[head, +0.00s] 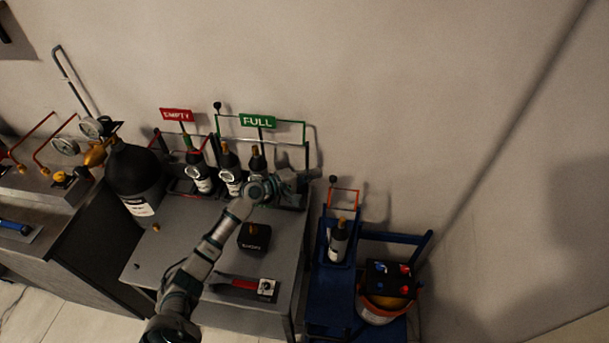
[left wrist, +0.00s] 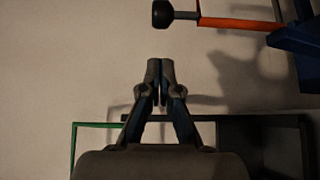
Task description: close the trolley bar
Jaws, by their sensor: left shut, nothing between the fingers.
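The blue trolley (head: 335,285) stands right of the grey bench. My left gripper (head: 302,182) is over the bench's back right corner, left of the orange bar. It also shows in the left wrist view (left wrist: 160,66), shut and empty. My right gripper is out of view.
The green-framed rack under the FULL sign (head: 257,121) stands close by my left gripper, with dark bottles in it. A black box (head: 254,237) and a red-handled tool (head: 240,284) lie on the bench. A bucket (head: 380,308) sits right of the trolley bottle.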

